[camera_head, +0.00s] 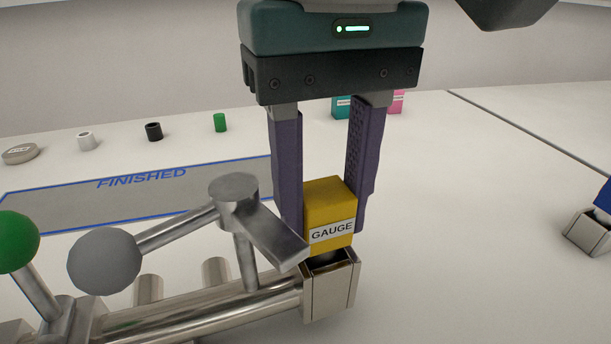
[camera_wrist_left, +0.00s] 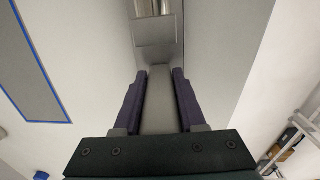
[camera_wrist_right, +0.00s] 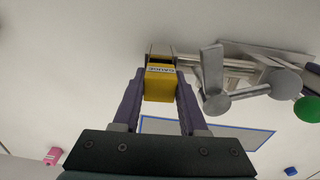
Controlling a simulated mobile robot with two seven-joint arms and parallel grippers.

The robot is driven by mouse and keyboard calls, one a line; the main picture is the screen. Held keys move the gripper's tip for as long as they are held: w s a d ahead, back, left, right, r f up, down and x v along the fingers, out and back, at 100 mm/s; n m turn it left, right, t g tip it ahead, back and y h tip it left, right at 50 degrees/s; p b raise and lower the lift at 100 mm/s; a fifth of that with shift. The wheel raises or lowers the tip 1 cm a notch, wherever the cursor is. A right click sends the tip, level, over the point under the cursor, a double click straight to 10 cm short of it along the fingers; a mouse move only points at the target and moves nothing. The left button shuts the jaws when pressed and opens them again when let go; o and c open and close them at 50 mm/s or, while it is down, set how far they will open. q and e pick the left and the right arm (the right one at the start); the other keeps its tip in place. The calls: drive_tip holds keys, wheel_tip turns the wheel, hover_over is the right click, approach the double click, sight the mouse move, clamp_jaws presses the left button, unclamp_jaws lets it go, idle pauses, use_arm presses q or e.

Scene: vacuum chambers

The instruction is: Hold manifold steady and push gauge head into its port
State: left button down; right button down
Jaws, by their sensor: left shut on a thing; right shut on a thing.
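The yellow gauge head (camera_head: 327,205), labelled GAUGE, stands upright over the square metal port (camera_head: 330,290) at the right end of the manifold (camera_head: 215,310). A dark gap or part shows between its body and the port rim; how deep it sits is hidden. My right gripper (camera_head: 325,228) points down and is shut on the gauge head, which also shows in the right wrist view (camera_wrist_right: 159,86). My left gripper (camera_wrist_left: 160,72) is outside the head view. In the left wrist view it is shut on a grey bar (camera_wrist_left: 160,100), seemingly a manifold part, below a metal block (camera_wrist_left: 155,30).
A metal lever (camera_head: 180,228) and a grey ball (camera_head: 104,261) rise from the manifold beside my right gripper. A green ball (camera_head: 15,243) is farther left. The FINISHED mat (camera_head: 60,205) lies behind, with small parts beyond. Another square metal piece (camera_head: 590,232) stands at the right edge.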

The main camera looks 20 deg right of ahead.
use_arm(q)
drive_tip(key=shift+f, duration=0.15)
use_arm(e)
drive_tip(key=shift+c, duration=1.8)
unclamp_jaws()
drive_tip(key=shift+f, duration=0.1)
wheel_tip(320, 180, up, 12)
use_arm(q)
drive_tip(key=shift+c, duration=2)
unclamp_jaws()
drive_tip(key=shift+r, duration=0.25)
